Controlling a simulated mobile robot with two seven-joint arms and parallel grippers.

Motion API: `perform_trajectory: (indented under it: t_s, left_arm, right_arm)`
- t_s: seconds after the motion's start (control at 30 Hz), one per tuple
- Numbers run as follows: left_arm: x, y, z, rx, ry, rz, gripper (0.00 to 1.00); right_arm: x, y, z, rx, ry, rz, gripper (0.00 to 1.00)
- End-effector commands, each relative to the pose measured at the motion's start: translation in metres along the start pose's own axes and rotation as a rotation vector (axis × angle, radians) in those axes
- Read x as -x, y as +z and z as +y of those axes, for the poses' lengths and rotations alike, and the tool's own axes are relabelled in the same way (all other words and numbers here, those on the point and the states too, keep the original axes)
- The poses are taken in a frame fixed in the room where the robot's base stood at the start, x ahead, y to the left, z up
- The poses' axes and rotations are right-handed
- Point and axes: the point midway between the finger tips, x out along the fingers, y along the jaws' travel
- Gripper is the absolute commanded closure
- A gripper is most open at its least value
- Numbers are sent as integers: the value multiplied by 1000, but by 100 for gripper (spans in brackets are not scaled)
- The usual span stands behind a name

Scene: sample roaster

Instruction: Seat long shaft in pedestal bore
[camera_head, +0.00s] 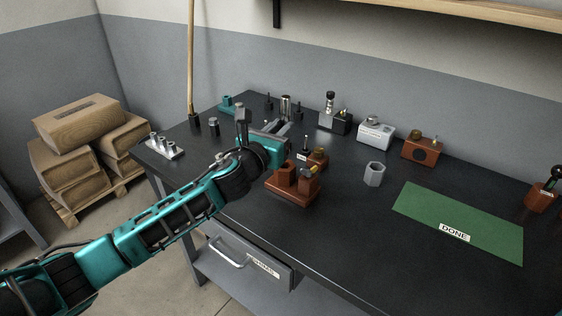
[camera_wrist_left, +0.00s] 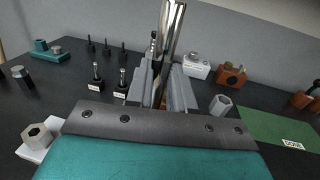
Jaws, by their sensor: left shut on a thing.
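My left gripper (camera_head: 284,127) is shut on a silver shaft (camera_wrist_left: 173,30), which stands roughly upright between the grey fingers in the left wrist view. In the head view a bright cylinder (camera_head: 285,104) at the fingertips appears to be this shaft. A red-brown block with raised posts (camera_head: 292,188) stands on the bench just in front of the gripper and may be the pedestal; its bore cannot be made out. The shaft's lower end is hidden by the fingers and gripper body. My right gripper is not in view.
A grey hexagonal piece (camera_head: 374,174) and green DONE mat (camera_head: 455,215) lie to the right. A silver pin holder (camera_head: 164,148) stands left. Dark bench between hexagon and front edge is clear.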

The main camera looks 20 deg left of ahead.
Motion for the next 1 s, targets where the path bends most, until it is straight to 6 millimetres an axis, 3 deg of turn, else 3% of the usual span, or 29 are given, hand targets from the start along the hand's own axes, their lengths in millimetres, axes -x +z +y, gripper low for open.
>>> perform_trajectory:
  t_s: [0.03,0.1,0.37,0.6,0.87,0.9,1.0]
  left_arm:
    - [0,-15,-1,4,0,-1,100]
    - [0,-26,-1,4,-1,-3,100]
    - [-1,-44,0,1,-1,-4,100]
    - [0,-84,-2,3,0,8,100]
    - [1,-90,-1,2,0,12,100]
    - [1,-92,-1,2,2,16,74]
    - [1,-90,0,1,1,11,64]
  right_arm:
    - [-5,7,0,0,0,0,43]
    - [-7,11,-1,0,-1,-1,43]
    - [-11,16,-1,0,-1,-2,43]
    - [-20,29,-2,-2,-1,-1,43]
    - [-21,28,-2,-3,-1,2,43]
    - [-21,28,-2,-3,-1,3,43]
    - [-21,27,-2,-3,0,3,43]
